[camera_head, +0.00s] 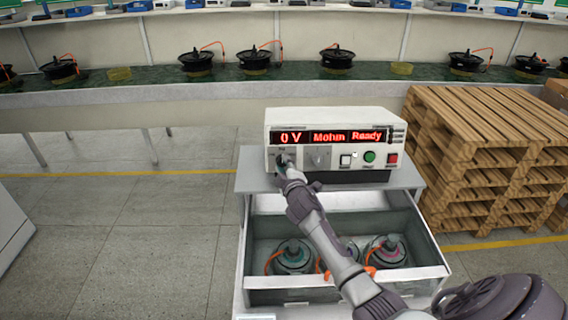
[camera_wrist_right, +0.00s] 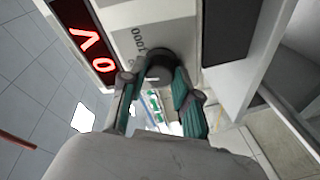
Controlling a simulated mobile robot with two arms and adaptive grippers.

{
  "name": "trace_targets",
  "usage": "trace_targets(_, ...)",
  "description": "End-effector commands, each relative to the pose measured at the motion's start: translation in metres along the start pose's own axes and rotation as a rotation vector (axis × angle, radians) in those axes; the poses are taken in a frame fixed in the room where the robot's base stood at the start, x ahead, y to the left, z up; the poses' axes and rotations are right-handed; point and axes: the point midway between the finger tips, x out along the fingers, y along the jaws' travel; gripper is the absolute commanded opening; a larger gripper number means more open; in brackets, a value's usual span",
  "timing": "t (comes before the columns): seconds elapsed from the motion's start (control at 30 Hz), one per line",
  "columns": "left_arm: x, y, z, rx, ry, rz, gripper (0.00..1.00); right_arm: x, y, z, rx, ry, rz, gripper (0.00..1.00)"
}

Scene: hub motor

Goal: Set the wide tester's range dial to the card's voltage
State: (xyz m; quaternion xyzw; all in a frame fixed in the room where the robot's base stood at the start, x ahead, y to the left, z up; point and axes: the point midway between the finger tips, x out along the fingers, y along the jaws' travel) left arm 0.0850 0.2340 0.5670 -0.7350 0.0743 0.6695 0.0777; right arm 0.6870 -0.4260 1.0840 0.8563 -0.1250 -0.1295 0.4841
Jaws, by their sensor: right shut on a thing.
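The wide tester (camera_head: 335,123) is a white box with red displays reading "0 V", "Mohm" and "Ready". It stands on a grey cabinet top. The range dial (camera_wrist_right: 158,68) is a dark round knob on the tester's front, below the voltage display. My right gripper (camera_head: 284,163) is at the tester's lower left front, shut on the dial. In the right wrist view its two green-padded fingers (camera_wrist_right: 155,92) close around the dial, with "1000" printed beside it. The dial's pointer is hidden. The voltage card cannot be made out. My left gripper is in neither view.
Stacked wooden pallets (camera_head: 480,150) stand close at the right. A long bench (camera_head: 120,92) with motors runs behind.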

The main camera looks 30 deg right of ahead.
Motion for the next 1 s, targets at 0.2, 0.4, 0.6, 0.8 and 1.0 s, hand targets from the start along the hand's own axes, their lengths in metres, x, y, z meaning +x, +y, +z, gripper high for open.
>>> trace_targets(0.2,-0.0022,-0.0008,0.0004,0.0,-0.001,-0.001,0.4,0.0003,0.0011,0.0001,-0.022,0.0,-0.004,0.0)
trace_targets(0.4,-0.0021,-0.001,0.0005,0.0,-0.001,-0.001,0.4,0.0003,0.001,0.0002,-0.022,0.0,-0.004,0.0)
trace_targets(0.6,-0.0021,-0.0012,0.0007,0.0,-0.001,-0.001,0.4,0.0003,0.0011,0.0001,-0.021,0.0,-0.004,0.43)
trace_targets(0.8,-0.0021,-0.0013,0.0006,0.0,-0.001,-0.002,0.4,0.0002,0.0008,0.0,-0.021,0.0,-0.004,0.56)
trace_targets(1.0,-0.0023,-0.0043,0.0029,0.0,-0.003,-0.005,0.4,-0.0012,0.0002,0.0002,-0.021,0.0,-0.005,0.56)
